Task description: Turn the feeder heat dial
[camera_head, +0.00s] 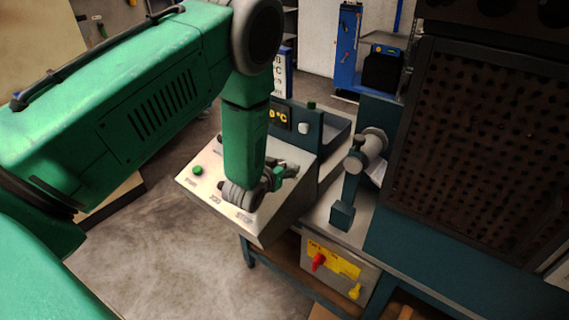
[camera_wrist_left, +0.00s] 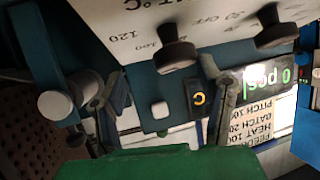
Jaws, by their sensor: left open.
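The feeder heat dial (camera_wrist_left: 178,52) is a dark round knob on the pale panel face, seen upside down in the left wrist view beside a "°C" mark and numbers such as 120 and 160. My left gripper (camera_wrist_left: 160,75) is open, with its dark fingers to either side of the view and the dial between and just beyond the tips. No contact is visible. In the head view my left gripper (camera_head: 284,176) is over the sloped control box (camera_head: 235,212), and my own arm hides the dial there. My right gripper is not in view.
A second dark knob (camera_wrist_left: 275,32) is close beside the dial. A yellow-lit display (camera_head: 279,116), a white button (camera_wrist_left: 160,110) and a green count display (camera_wrist_left: 268,85) are nearby. A metal cylinder on a bracket (camera_head: 372,148) and a dark perforated guard (camera_head: 480,150) stand to the right.

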